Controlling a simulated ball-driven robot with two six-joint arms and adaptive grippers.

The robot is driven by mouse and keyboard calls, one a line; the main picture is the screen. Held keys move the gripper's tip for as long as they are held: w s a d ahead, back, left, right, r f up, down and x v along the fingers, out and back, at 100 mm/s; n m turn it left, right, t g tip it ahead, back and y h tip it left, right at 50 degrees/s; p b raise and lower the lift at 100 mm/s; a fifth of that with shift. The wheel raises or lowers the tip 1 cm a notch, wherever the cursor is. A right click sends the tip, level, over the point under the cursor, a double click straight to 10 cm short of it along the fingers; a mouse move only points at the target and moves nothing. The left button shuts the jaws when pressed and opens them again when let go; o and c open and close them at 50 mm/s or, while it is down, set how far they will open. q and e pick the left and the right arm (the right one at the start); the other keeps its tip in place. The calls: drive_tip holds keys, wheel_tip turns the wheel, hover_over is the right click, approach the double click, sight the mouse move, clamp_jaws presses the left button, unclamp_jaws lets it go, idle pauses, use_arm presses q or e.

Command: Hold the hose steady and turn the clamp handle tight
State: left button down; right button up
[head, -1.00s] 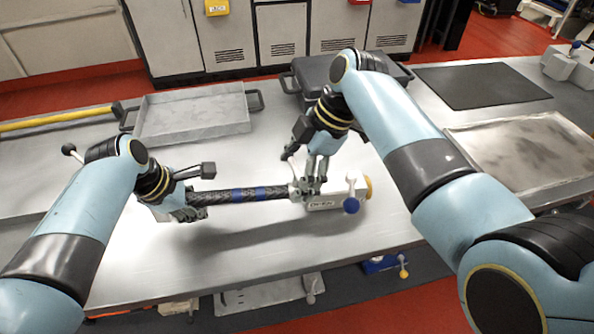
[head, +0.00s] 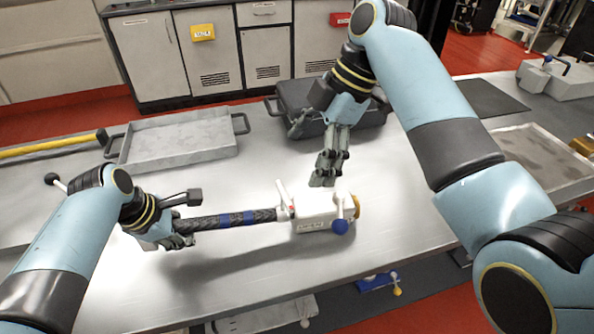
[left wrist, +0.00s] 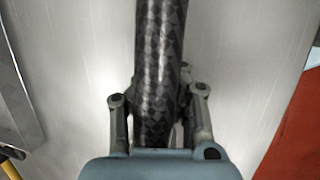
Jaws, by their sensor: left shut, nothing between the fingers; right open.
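The dark braided hose (head: 205,222) with blue bands lies across the bench, ending at a white block (head: 315,215). The block has a blue ball knob (head: 340,226) and a yellowish end at its right. A thin white clamp handle (head: 283,194) stands tilted at the hose joint, with a red mark by its foot. My left gripper (head: 180,240) is shut at the hose's left end. My right gripper (head: 322,182) is open, just above and behind the white block.
A grey tray (head: 180,157) and a black case (head: 290,125) stand behind the hose. A second tray (head: 535,150) and a dark mat (head: 490,98) lie at the right. The bench in front of the hose is clear.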

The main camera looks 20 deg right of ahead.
drive_tip(key=shift+d+r, duration=0.2)
drive_tip(key=shift+r, duration=0.3)
use_arm(q)
drive_tip(key=c, duration=2)
unclamp_jaws()
drive_tip(key=o, duration=0.6)
drive_tip(key=shift+r, duration=0.1)
